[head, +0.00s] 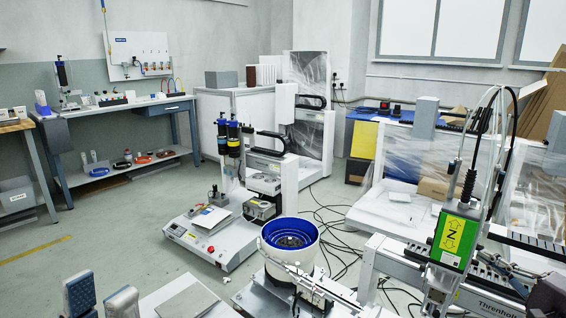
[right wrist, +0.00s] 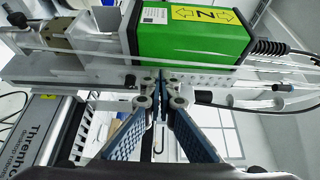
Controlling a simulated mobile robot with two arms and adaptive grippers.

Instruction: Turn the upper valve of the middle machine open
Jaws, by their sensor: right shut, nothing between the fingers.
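The gantry machine at the right of the head view carries a green screwdriver unit (head: 453,240) with a yellow Z label. The unit also shows in the right wrist view (right wrist: 190,40). I cannot make out the upper valve or tell which machine is the middle one. My right gripper (right wrist: 160,85) is shut and empty, its fingertips together just below the green unit in that view; whether they touch it I cannot tell. My left gripper (head: 101,290) shows two blue-grey finger pads apart at the bottom left of the head view, open and empty.
A bowl feeder (head: 291,236) with a blue inside stands left of the gantry rail (head: 420,268). A white benchtop machine (head: 212,236) stands behind it. Black cables (head: 330,222) lie on the floor. A workbench (head: 130,105) stands at the back left. The left floor is clear.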

